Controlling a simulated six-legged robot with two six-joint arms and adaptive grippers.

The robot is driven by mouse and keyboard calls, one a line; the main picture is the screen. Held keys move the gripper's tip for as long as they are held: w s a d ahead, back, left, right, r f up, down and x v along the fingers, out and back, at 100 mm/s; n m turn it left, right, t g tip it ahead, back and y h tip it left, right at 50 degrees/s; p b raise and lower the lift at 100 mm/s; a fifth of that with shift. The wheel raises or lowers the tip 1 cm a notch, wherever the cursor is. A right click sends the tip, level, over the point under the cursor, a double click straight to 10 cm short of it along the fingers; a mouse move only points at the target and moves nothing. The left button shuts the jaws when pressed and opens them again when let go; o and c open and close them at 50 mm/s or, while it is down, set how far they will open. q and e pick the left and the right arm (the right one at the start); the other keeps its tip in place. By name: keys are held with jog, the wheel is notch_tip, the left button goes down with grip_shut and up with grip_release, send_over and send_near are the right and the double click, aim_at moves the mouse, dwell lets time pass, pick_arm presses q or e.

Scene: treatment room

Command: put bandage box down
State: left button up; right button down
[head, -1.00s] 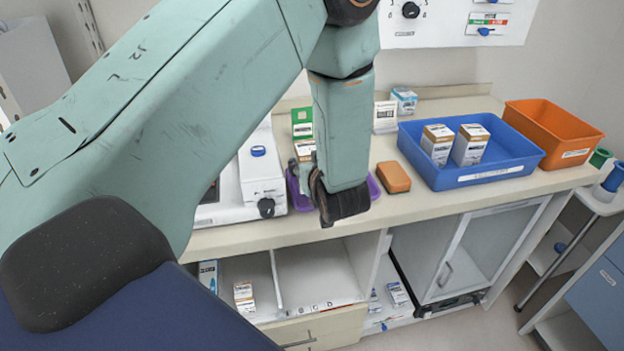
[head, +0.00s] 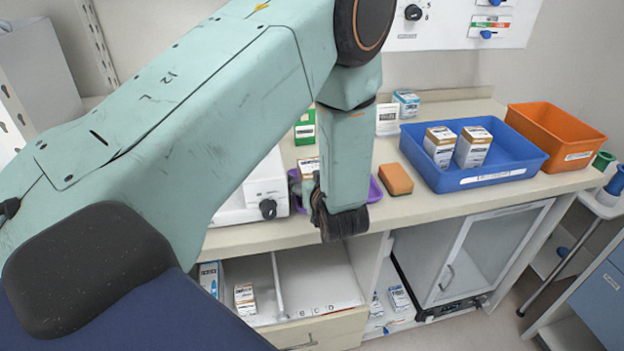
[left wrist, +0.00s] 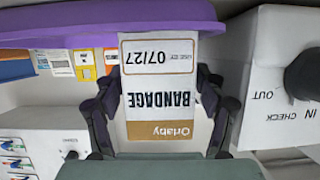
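The bandage box (left wrist: 165,85) fills the middle of the left wrist view, white with a brown band, its lettering upside down there. My left gripper (left wrist: 160,110) has a dark finger along each side of it and is shut on it. In the head view the box (head: 308,168) shows only in part behind my left gripper (head: 338,222). It is at the purple tray (head: 375,190) on the counter; the tray also crosses the top of the left wrist view (left wrist: 100,25). Whether the box touches the tray floor is hidden. My right gripper is not in view.
Right of the tray are an orange sponge (head: 396,179) and a blue bin (head: 500,178) with two boxes. An orange bin (head: 560,150) stands beyond. A white device (head: 245,195) is close on the left. A green box (head: 305,130) stands behind.

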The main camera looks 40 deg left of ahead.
pick_arm(q)
jog(key=shift+r, duration=0.1)
jog(key=shift+d+r, duration=0.1)
jog(key=shift+r, duration=0.1)
jog(key=shift+p+v, duration=5.95)
jog(key=shift+p, duration=0.95)
jog(key=shift+f, duration=0.2)
